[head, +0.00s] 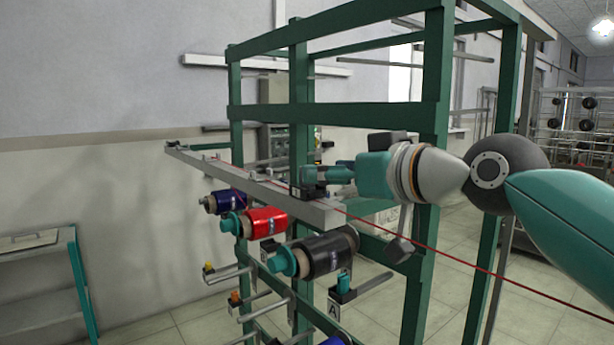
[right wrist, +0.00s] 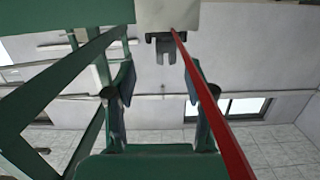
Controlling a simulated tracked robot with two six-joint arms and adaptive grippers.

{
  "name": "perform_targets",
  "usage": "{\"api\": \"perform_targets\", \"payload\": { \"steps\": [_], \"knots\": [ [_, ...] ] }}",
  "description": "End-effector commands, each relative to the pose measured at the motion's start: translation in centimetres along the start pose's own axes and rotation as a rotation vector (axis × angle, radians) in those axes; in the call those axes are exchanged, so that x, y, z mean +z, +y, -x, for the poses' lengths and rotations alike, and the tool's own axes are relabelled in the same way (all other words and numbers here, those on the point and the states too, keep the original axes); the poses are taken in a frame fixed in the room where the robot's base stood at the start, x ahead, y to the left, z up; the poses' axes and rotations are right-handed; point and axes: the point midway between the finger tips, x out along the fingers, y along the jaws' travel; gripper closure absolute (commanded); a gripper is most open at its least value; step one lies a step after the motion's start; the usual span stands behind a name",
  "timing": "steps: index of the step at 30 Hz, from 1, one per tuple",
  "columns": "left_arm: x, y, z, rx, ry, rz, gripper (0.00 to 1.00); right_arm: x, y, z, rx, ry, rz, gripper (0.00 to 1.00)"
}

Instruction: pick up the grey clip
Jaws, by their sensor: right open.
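The grey clip (right wrist: 164,48) shows in the right wrist view as a small dark two-pronged piece against the edge of the pale rail (right wrist: 185,14). In the head view the rail (head: 262,190) runs along the green frame, and a small dark piece (head: 307,192), likely the clip, sits on it. My right gripper (right wrist: 160,80) is open, with its fingers apart on either side of the line to the clip and nothing between them. In the head view the right gripper (head: 312,178) is at the rail, by the dark piece. My left gripper is not in view.
A red thread (right wrist: 207,108) runs from the rail past my right finger; it crosses the head view too. Green frame posts (head: 430,120) stand close to my right arm. Red (head: 266,222) and black (head: 325,254) bobbins sit below the rail.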

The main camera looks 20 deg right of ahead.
Motion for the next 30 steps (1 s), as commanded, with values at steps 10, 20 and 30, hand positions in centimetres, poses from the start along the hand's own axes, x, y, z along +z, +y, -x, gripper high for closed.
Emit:
{"api": "perform_targets", "payload": {
  "steps": [10, 20, 30],
  "knots": [
    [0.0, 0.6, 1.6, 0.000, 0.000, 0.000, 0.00, 0.2, -0.8, -3.8, 0.000, -0.003, 0.000, 0.46],
    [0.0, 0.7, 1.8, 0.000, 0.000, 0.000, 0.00, 0.4, -0.8, -5.3, 0.000, 0.001, 0.000, 0.46],
    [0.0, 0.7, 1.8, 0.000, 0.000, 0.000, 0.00, 0.4, -0.8, -5.3, -0.001, 0.000, 0.000, 0.91]
  ]
}}
